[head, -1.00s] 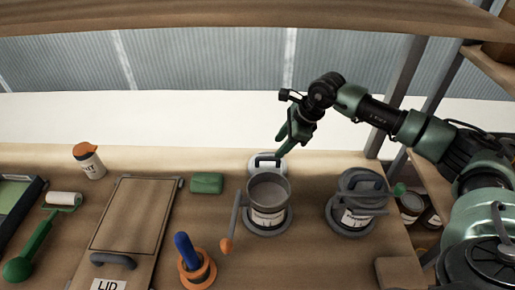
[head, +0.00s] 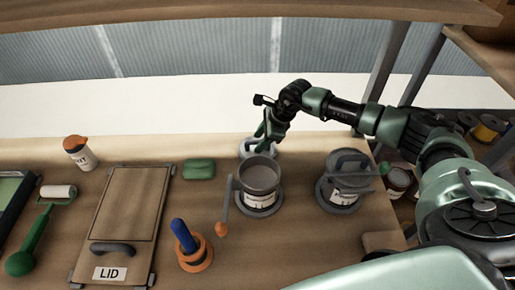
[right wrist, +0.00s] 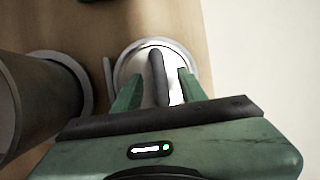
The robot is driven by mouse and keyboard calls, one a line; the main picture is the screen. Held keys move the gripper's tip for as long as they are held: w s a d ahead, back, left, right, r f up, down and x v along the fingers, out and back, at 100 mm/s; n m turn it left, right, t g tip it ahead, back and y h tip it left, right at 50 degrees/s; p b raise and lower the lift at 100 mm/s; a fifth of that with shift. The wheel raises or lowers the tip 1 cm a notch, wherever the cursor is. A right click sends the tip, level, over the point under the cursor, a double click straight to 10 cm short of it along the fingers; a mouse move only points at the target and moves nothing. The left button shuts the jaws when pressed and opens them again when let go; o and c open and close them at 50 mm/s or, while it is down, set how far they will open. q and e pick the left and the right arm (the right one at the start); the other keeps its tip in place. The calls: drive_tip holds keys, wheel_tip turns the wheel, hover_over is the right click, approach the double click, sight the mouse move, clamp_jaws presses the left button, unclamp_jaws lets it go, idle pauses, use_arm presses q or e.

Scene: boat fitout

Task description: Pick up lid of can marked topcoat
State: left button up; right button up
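A round pale lid (head: 246,149) with a dark bar handle lies on the bench behind an open grey can (head: 260,178). The can's label is too small to read. In the right wrist view the lid (right wrist: 139,64) shows its handle (right wrist: 158,75) between my fingers. My right gripper (head: 263,139) is down at the lid. In the wrist view its green fingers (right wrist: 159,88) are apart, one on each side of the handle, with gaps showing. A second can (head: 345,196) with its lid on stands to the right. My left gripper is out of view.
The open can stands close in front of the lid. A stirring stick (head: 224,205), a green block (head: 199,169), a board marked LID (head: 130,205), an orange ring with blue handle (head: 192,250), a roller (head: 58,192) and a bottle (head: 80,154) lie around.

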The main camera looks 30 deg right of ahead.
clamp_jaws()
idle(1.3)
